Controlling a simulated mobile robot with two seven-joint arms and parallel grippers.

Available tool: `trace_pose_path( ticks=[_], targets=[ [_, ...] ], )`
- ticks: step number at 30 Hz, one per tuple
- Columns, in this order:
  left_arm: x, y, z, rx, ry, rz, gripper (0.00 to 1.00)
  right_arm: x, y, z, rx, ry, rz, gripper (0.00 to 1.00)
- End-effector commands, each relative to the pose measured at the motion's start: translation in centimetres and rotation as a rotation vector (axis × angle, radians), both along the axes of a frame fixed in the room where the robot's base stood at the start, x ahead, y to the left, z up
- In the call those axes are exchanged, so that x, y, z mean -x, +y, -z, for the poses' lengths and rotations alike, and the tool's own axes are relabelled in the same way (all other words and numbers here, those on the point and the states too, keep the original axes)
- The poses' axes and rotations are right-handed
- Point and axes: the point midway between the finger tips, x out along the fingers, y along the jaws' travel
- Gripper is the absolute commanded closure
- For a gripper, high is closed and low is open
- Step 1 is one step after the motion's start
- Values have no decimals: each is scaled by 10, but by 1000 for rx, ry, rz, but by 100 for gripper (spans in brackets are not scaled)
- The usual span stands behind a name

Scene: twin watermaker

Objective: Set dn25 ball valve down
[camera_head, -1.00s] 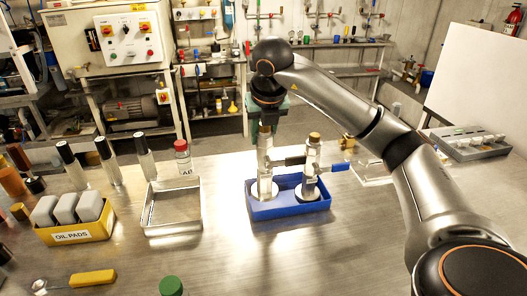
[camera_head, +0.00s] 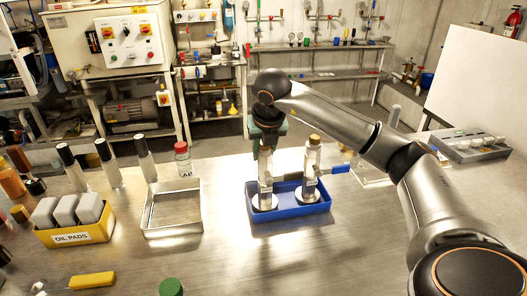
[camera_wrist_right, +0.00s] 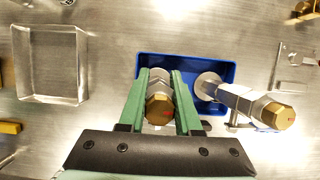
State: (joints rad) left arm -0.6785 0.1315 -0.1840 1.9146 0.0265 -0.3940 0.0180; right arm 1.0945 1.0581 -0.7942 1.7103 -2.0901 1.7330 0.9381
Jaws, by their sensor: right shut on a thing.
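The dn25 ball valve, a steel body with a black lever, is upright in the head view (camera_head: 265,185) at the left end of the blue tray (camera_head: 292,211). My right gripper (camera_head: 267,138) comes from above and is shut on its upper part. The wrist view shows the green fingers (camera_wrist_right: 160,98) on both sides of the valve's brass hex end (camera_wrist_right: 160,111). The valve's round foot is low inside the tray; I cannot tell whether it bears fully on the floor. My left gripper is not in view.
A second valve with a blue lever (camera_head: 311,158) stands in the tray's right end, close beside the held one. An empty metal tray (camera_head: 173,232) lies to the left, with a yellow box of oil pads (camera_head: 75,235) beyond it. The table front is mostly clear.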

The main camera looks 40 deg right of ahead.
Motion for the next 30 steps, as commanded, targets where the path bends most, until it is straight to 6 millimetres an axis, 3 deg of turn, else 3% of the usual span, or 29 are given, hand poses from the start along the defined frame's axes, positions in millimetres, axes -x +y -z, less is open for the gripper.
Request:
trace_pose_path(
  ticks=[1,9,19,23,30],
  targets=[
    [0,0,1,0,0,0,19,0,0,1,0,0,0,65],
    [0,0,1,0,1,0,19,0,0,1,0,0,0,37],
    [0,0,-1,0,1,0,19,1,1,-5,0,-1,0,37],
    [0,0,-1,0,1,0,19,6,4,-23,-1,-5,0,37],
    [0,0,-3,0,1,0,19,23,14,-73,0,-6,-2,37]
  ],
)
